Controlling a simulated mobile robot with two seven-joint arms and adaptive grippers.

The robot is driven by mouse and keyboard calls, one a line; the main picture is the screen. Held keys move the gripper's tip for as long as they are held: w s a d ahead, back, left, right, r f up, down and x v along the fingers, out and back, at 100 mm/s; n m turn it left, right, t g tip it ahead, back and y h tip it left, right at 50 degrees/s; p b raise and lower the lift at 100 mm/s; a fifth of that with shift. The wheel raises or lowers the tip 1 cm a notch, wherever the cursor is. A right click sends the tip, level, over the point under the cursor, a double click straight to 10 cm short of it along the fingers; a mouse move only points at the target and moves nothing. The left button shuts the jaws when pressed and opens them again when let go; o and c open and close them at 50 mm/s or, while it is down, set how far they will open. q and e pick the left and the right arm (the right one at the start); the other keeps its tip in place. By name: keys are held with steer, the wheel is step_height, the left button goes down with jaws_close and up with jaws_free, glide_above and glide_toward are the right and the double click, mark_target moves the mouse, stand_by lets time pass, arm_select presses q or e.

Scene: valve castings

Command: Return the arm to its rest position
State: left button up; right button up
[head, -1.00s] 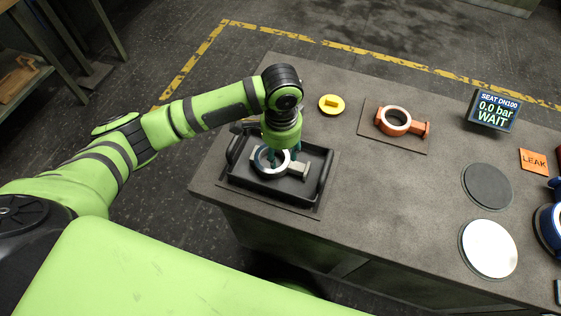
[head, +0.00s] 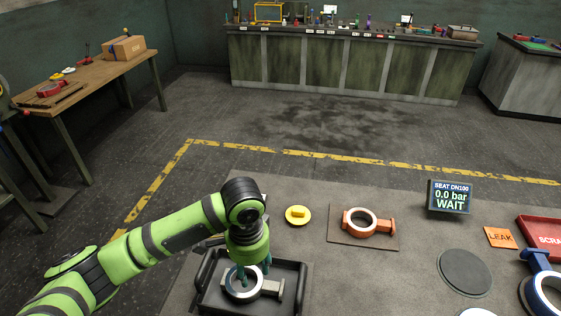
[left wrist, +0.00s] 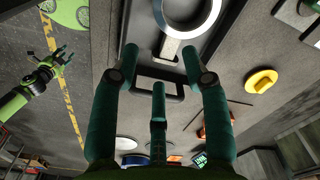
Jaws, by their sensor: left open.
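My left gripper (head: 253,271) is over the black tray (head: 291,302), pointing down at a casting with a pale metal ring (head: 243,284) and a stub to its right. The ring (left wrist: 190,10) is partly cut off at the top there, beyond the fingertips. I cannot tell whether a finger touches the casting. My right gripper (left wrist: 62,57) shows small at the left of the left wrist view, away from the bench, its fingers apart and empty.
A yellow cap (head: 297,215) and an orange casting (head: 362,222) on a brown mat lie beyond the tray. A display (head: 450,197) reads 0.0 bar WAIT. A red scrap bin (head: 545,232) and blue part (head: 538,262) stand at right.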

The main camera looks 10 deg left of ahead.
arm_select(q)
steer(key=s+d+f+n+t+h, duration=0.2)
steer(key=s+d+f+h, duration=0.3)
steer(key=s, duration=0.3)
steer(key=s+a+f+n+t+y, duration=0.1)
steer(key=s+a+f+n+y, duration=0.15)
steer(key=s+a, duration=0.3)
steer(key=s+a+f+n+y, duration=0.1)
steer(key=s+a+n+y, duration=0.1)
steer(key=s+a+n, duration=0.3)
step_height(320, 180, down, 24)
steer(key=a+m+b, duration=0.1)
steer(key=m+b, duration=0.1)
steer(key=s+a+f+g, duration=0.2)
steer(key=s+a+f, duration=0.1)
steer(key=s+f, duration=1.3)
steer(key=shift+s+a+f+b, duration=0.15)
steer(key=shift+s+f+b, duration=0.05)
steer(key=shift+s+b, duration=0.3)
steer(key=shift+o, duration=0.4)
steer(key=shift+m+y, duration=0.25)
